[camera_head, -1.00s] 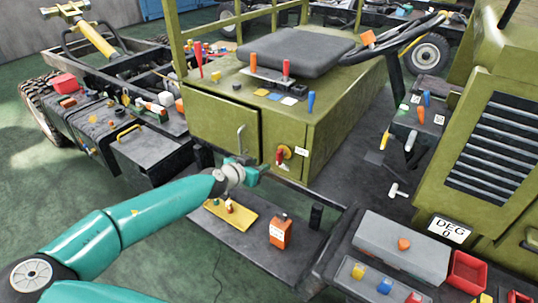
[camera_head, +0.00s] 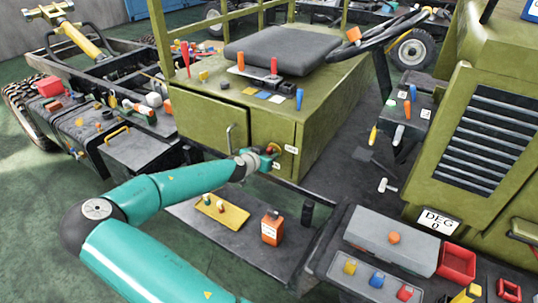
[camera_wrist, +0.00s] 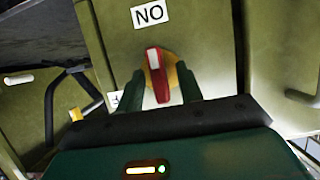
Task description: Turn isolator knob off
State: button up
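The isolator knob (camera_wrist: 158,78) is a red handle with a white stripe on a yellow round base (camera_wrist: 174,73). In the wrist view its handle points nearly straight up the picture, toward a white label (camera_wrist: 149,14) that reads "NO" there. A second label (camera_wrist: 115,99) at the left is mostly hidden. In the head view the knob (camera_head: 272,149) is on the olive box's front, partly behind my gripper (camera_head: 264,162). My gripper (camera_wrist: 160,75) is open, one finger on each side of the knob. I see gaps to the handle; contact cannot be told.
The olive seat box (camera_head: 215,125) has a grey vertical handle (camera_head: 229,139) left of the knob. A grey box (camera_head: 395,240) is at the lower right.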

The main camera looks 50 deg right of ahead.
jog(key=shift+d+f, duration=0.1)
jog(key=shift+d, duration=0.2)
grip_shut()
